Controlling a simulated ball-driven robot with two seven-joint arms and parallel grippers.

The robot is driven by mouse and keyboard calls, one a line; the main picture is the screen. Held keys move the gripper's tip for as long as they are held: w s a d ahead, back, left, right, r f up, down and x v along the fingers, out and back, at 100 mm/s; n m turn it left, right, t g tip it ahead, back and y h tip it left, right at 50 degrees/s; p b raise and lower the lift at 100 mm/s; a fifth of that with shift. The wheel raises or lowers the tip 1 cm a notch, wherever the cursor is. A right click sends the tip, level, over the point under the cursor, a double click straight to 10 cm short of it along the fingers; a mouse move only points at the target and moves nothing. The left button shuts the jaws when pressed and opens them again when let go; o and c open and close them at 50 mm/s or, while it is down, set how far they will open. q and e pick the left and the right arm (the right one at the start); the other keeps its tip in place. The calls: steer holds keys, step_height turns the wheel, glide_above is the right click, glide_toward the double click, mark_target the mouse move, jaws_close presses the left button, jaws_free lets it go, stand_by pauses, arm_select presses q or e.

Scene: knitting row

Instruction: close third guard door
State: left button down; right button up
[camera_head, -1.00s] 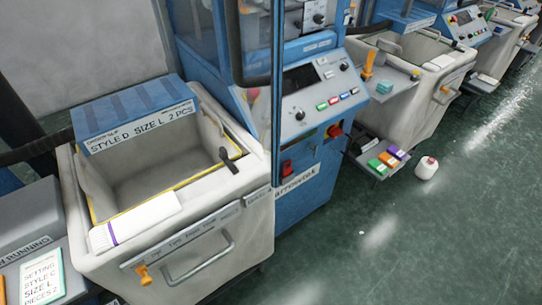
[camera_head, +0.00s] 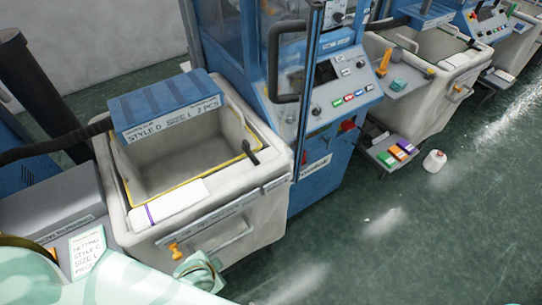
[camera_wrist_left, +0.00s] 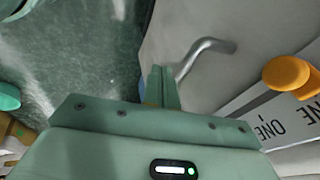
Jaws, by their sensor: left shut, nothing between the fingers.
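A guard door (camera_head: 289,95) of clear panel and blue frame, with a dark upright edge and a black bar handle (camera_head: 274,68), is on the blue machine in the head view. Its edge stands out in front of the control panel, so it looks open; I cannot tell which in the row it is. My left gripper (camera_head: 200,270) is low in front of the grey bin, away from the door. In the left wrist view its fingers (camera_wrist_left: 162,88) are together and empty, beside the bin's bar handle (camera_wrist_left: 205,50). I cannot tell if they touch it. My right gripper is not in view.
The grey bin (camera_head: 262,190) with a blue sign box (camera_head: 165,105) stands left of the door. An orange knob (camera_head: 176,250) sticks out from its front. A low tray (camera_head: 372,153) with coloured boxes and a white bottle (camera_head: 434,161) are at right. The green floor (camera_head: 400,240) is open.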

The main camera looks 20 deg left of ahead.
arm_select(q)
steer(key=w+r+m+t+p, duration=0.1)
steer(key=w+r+t+p, duration=0.3)
steer(key=r, duration=0.9)
steer(key=w+r+t+p, duration=0.15)
steer(key=w+r, duration=0.35)
steer(key=r, duration=0.8)
steer(key=m+h+p, duration=0.2)
steer(key=m+h, duration=0.2)
steer(key=h, duration=1)
glide_toward(294, 164)
step_height(294, 164, down, 4)
steer(key=a, duration=0.3)
steer(key=s+a+r+h, duration=0.2)
steer(key=a+h, duration=0.1)
steer(key=a, duration=0.1)
steer(key=shift+g, duration=0.45)
steer(key=p+x, duration=0.2)
steer(key=x, duration=1)
steer(key=shift+d+r+p, duration=0.1)
steer(key=shift+d+p, duration=0.25)
steer(key=shift+w+d, duration=0.3)
steer(key=shift+d, duration=0.15)
